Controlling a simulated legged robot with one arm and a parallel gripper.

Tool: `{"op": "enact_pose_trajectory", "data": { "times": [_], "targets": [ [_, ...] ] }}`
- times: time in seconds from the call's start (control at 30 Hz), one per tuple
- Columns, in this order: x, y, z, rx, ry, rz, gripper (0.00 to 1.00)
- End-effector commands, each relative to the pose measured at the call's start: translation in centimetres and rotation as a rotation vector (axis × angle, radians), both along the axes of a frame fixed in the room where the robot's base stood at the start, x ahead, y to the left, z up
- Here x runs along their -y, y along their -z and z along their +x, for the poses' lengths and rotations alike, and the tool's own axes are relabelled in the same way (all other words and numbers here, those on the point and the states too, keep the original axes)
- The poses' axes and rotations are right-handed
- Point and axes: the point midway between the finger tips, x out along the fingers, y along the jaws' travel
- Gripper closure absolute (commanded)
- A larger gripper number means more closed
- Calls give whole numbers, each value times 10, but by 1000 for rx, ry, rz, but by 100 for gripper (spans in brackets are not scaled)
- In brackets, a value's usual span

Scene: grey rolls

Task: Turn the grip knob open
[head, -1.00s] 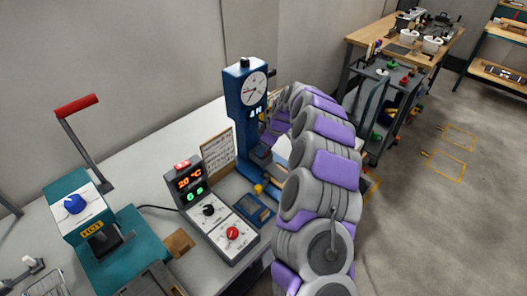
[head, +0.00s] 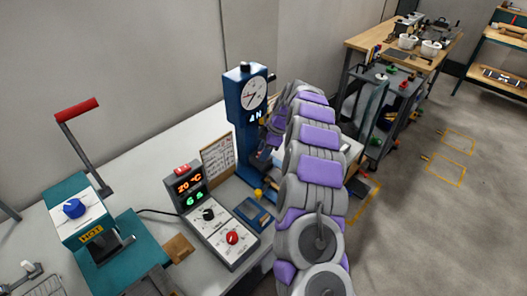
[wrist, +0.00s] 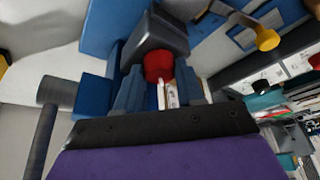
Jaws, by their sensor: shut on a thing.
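A blue test stand (head: 245,110) with a round dial gauge (head: 254,94) and the mark "4 N" stands at the back of the bench. In the wrist view a red knob (wrist: 158,66) sits under a dark grey block (wrist: 155,35) on the blue stand. My gripper (wrist: 160,80) has its two blue-grey fingers on either side of the red knob and is shut on it. A pale slip lies between the fingers, below the knob. In the head view my arm hides part of the stand, and the knob and fingertips cannot be made out.
A control box (head: 215,223) with a black knob and a red knob stands left of the stand. A yellow knob (wrist: 267,40) is close by at the stand's base. A teal press (head: 90,225) with a red lever is farther left. Open floor lies at right.

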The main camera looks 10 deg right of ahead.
Motion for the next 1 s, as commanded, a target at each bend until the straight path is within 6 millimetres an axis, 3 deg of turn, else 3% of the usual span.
{"op": "enact_pose_trajectory", "data": {
  "times": [0.23, 0.27, 0.5, 0.83, 1.0],
  "targets": [
    [1, 0, 1, 3, 1, -1, 93],
    [1, 0, 1, 3, 1, -1, 61],
    [1, 0, 0, 2, 2, -1, 38],
    [2, -4, 0, 2, 2, -1, 37],
    [10, -26, 0, 5, 2, -2, 37]
  ]
}}
